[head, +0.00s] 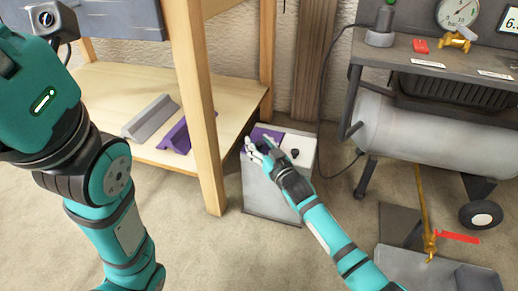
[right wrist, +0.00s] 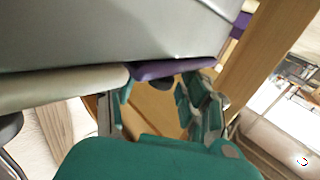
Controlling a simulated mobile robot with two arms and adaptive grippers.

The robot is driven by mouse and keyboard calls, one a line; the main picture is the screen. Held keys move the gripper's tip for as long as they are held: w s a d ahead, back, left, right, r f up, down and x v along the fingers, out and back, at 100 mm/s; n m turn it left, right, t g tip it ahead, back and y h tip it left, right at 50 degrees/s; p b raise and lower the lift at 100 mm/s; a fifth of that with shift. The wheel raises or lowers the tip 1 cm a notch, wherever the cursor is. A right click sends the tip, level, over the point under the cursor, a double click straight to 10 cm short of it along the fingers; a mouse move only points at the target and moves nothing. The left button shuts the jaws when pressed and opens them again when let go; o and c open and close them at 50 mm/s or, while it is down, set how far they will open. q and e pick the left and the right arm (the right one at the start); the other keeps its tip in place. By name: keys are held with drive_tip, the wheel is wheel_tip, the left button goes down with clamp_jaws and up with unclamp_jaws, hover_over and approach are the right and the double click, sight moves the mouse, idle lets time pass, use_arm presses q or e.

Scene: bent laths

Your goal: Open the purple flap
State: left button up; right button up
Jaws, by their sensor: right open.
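The purple flap (head: 268,134) lies on top of a grey box (head: 268,195) beside the wooden bench leg, and it looks closed. In the right wrist view the flap (right wrist: 172,68) is a purple strip along the edge of the box (right wrist: 110,35). My right gripper (head: 257,149) is open at the flap's near left edge and partly covers it. In the right wrist view my right gripper (right wrist: 160,92) has its fingers apart at the purple edge; I cannot tell whether they touch it. My left gripper is out of the picture.
A black knob (head: 294,153) stands on the box's pale top, right of the flap. The wooden bench (head: 205,120) is close on the left, with a grey lath (head: 150,117) and a purple lath (head: 178,136) on its shelf. A compressor tank (head: 410,130) stands right.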

drive_tip(key=shift+w, duration=0.1)
drive_tip(key=shift+c, duration=0.4)
clamp_jaws()
drive_tip(key=shift+a, duration=0.1)
